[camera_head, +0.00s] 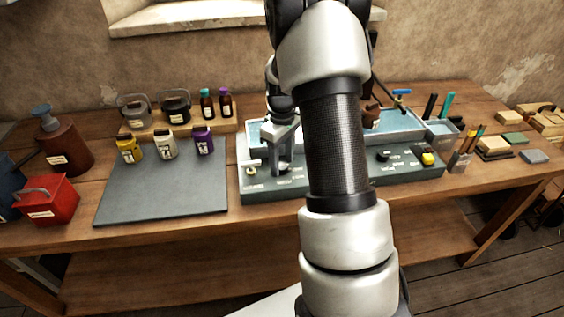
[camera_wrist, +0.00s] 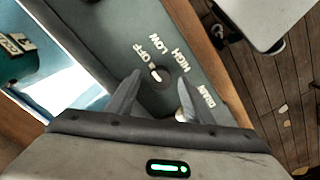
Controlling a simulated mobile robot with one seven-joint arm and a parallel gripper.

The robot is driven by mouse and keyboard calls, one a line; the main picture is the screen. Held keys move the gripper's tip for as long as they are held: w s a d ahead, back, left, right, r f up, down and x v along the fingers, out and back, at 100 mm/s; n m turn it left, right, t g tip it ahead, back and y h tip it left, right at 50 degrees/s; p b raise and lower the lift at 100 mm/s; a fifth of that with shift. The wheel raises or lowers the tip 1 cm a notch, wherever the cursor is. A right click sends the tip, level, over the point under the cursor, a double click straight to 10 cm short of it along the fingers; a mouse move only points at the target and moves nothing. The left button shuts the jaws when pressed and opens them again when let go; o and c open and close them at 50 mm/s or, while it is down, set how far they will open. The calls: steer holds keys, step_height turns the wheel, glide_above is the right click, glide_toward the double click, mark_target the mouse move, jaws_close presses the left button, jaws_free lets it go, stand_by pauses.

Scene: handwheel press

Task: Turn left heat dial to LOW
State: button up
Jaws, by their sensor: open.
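The left heat dial (camera_wrist: 161,79) is a small dark round knob with a white mark, on the grey-green panel in the wrist view. Its mark appears to point toward the OFF label (camera_wrist: 141,56). The LOW label (camera_wrist: 154,43) and HIGH label (camera_wrist: 179,60) stand beside it. My gripper (camera_wrist: 160,85) is open, with one finger on either side of the dial as seen from the wrist. I cannot tell whether the fingers touch it. In the head view my gripper (camera_head: 276,165) is over the left panel and partly covers the dial.
A metal drain knob (camera_wrist: 182,114) is close by my right finger, near the DRAIN label. A blue tray (camera_wrist: 75,75) adjoins the panel. A right panel (camera_head: 405,163) with a yellow knob stands beyond my arm.

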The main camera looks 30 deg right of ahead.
steer(key=shift+f, duration=0.4)
steer(key=c, duration=1)
steer(key=shift+c, duration=0.2)
steer(key=m, duration=0.4)
steer(key=shift+r+m, duration=0.1)
steer(key=shift+m, duration=2.3)
